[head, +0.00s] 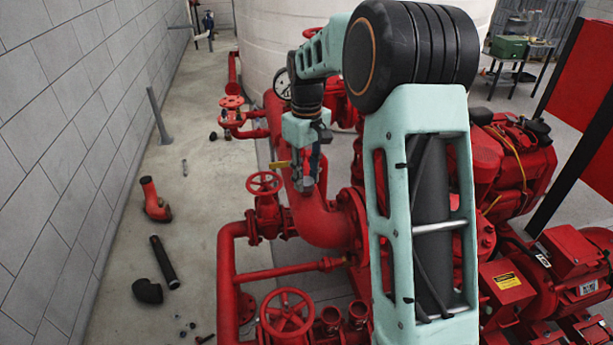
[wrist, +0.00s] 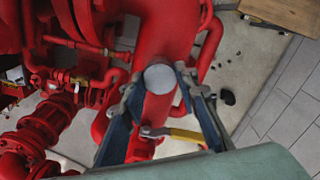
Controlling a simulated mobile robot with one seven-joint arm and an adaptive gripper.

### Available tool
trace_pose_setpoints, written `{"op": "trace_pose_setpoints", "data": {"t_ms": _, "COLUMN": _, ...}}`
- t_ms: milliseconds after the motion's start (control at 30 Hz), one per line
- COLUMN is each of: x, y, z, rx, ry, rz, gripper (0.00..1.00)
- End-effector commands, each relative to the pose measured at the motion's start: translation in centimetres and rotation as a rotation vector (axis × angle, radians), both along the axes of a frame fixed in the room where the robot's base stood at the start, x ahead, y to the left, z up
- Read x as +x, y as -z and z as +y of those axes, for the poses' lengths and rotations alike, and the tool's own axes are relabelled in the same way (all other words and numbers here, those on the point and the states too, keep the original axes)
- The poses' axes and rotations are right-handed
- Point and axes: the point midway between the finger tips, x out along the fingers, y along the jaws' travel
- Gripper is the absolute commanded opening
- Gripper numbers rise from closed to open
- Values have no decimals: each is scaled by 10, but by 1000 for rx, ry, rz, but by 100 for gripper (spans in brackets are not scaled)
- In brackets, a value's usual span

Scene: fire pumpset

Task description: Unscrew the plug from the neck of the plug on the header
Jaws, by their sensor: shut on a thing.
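The plug (wrist: 160,78) is a round grey disc end on the big red header pipe in the wrist view. My gripper (wrist: 159,82) has its two fingers on either side of the plug, shut on it. The neck under the plug is hidden from the wrist camera. In the head view my gripper (head: 305,188) points down onto the top of the red header (head: 322,222). There the plug and its neck cannot be made out behind the fingers.
A yellow-handled valve (wrist: 187,136) sits close beside my fingers. Red handwheels (head: 264,183) and (head: 287,312) are handwheels on valves left of the header. Loose black pipe pieces (head: 164,262) and a red elbow (head: 154,201) lie on the floor by the grey wall.

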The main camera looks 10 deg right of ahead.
Motion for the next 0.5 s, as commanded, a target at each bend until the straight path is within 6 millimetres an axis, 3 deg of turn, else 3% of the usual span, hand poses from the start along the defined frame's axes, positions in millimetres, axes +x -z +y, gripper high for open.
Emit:
{"op": "trace_pose_setpoints", "data": {"t_ms": 233, "x": 0, "y": 0, "z": -1, "rx": -1, "ry": -252, "rz": 2, "gripper": 0}}
{"op": "trace_pose_setpoints", "data": {"t_ms": 500, "x": 0, "y": 0, "z": -1, "rx": -1, "ry": -290, "rz": 2, "gripper": 0}}
